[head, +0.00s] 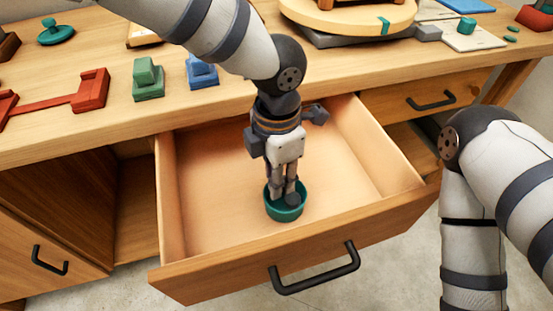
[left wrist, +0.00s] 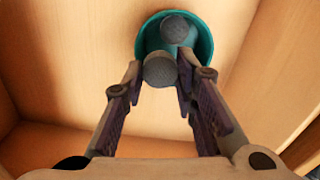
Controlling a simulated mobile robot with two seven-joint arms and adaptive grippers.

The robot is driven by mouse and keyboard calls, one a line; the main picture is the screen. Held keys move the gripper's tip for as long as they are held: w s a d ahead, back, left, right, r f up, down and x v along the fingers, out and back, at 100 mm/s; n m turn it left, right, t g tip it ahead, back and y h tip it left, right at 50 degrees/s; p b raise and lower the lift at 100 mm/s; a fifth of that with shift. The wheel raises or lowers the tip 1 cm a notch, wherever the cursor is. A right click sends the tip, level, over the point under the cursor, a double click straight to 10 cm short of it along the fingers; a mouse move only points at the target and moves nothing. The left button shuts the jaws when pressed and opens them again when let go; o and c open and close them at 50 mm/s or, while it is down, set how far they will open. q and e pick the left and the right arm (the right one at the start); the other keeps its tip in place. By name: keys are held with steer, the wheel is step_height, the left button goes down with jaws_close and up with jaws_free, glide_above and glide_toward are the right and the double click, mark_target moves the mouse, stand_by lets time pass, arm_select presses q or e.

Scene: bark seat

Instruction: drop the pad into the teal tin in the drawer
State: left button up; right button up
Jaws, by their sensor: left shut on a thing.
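The teal tin (head: 284,213) stands upright in the open drawer, near its front wall. My left gripper (head: 283,188) points down over the tin. In the left wrist view its fingers are shut on a dark grey round pad (left wrist: 160,70), which overlaps the near rim of the tin (left wrist: 207,45) in the picture. A second grey round piece (left wrist: 175,28) shows inside the tin. Whether the held pad touches the tin or is just above it, I cannot tell. My right arm comes in at the right, but its gripper is out of view.
The drawer (head: 215,200) is pulled out, with bare floor around the tin. Its front wall has a black handle (head: 315,270). On the desk above are a red piece (head: 90,92), a green block (head: 147,80), a blue block (head: 202,72) and a round wooden turntable (head: 345,22).

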arm_select(q)
steer(key=shift+f, duration=0.65)
steer(key=shift+r, duration=0.1)
steer(key=o, duration=0.8)
steer(key=shift+c, duration=0.2)
step_height(320, 180, up, 12)
